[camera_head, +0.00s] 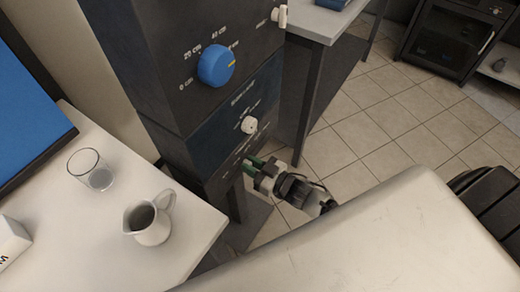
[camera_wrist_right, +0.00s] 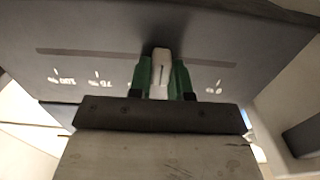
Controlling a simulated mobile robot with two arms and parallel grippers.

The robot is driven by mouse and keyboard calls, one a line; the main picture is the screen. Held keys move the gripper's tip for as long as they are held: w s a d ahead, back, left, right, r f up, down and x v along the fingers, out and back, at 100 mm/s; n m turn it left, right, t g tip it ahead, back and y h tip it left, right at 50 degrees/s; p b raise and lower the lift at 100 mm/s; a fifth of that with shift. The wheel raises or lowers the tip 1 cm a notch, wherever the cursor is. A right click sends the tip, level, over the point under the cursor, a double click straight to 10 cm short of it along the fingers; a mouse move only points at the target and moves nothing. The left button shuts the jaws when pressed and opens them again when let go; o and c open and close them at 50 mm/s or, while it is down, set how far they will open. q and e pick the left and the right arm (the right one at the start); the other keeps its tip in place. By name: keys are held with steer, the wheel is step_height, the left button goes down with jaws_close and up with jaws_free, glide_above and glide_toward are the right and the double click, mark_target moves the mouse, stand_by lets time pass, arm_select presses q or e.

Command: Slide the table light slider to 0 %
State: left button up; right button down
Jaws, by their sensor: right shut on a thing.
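The table light slider is a white knob (camera_wrist_right: 161,66) on a dark slot (camera_wrist_right: 100,52) in the grey panel. My right gripper (camera_head: 255,168) is shut on this knob, its green fingers on both sides in the right wrist view (camera_wrist_right: 162,78). Upside-down marks 100 % (camera_wrist_right: 62,77) and 75 % (camera_wrist_right: 100,78) show to the left there, and 0 % (camera_wrist_right: 213,86) to the right. The knob stands between the 75 % and 0 % marks; the fingers hide the marks between. In the head view the gripper hides the knob. My left gripper is not in view.
A blue dial (camera_head: 216,65) and a white knob (camera_head: 249,125) sit above on the same column. A white table (camera_head: 190,235) at the left holds a glass (camera_head: 92,170) and a jug (camera_head: 150,222). Tiled floor (camera_head: 385,110) lies open to the right.

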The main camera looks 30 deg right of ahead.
steer(key=s+a, duration=0.1)
steer(key=a, duration=0.1)
steer(key=s+a+p, duration=0.1)
steer(key=a, duration=0.1)
steer(key=s+a, duration=0.1)
steer(key=a, duration=0.1)
steer(key=shift+s+r, duration=0.1)
steer(key=shift+s, duration=0.1)
steer(key=shift+s+a, duration=0.35)
steer(key=shift+a, duration=0.15)
steer(key=c, duration=1)
jaws_free()
steer(key=shift+s+a, duration=0.1)
steer(key=shift+c, duration=0.2)
steer(key=shift+s+d, duration=0.2)
steer(key=shift+d, duration=0.05)
glide_toward(226, 183)
steer(key=v, duration=0.3)
steer(key=shift+s+d, duration=0.15)
steer(key=shift+s, duration=0.05)
